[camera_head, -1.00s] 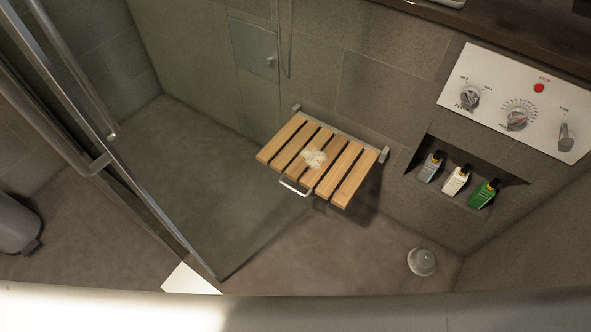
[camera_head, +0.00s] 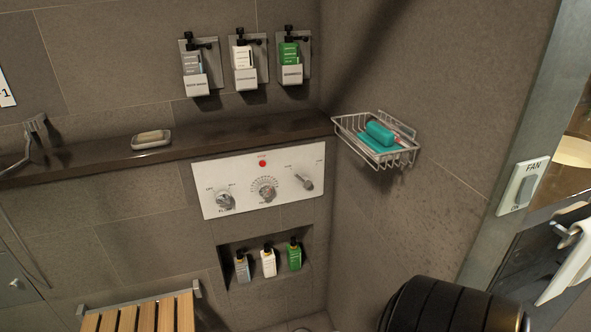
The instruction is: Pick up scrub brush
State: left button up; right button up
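A wire basket (camera_head: 345,133) is fixed to the right wall just right of the corner. In it lies a teal, rounded object (camera_head: 380,133) with a reddish end, on top of a flat teal piece (camera_head: 378,146). The rounded object may be the scrub brush, but its bristles cannot be made out. A small dish on the ledge holds a pale tan block (camera_head: 150,136), which looks like soap. Neither of my grippers shows in the head view.
A dark ledge (camera_head: 230,139) runs along the back wall above the control panel (camera_head: 235,180). Several bottles stand in wall holders and a niche (camera_head: 225,257). A slatted wooden seat (camera_head: 140,318) is at lower left. A fan switch (camera_head: 523,187) is at right.

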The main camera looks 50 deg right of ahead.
aim_at(377, 139)
jog(key=z, duration=2.2)
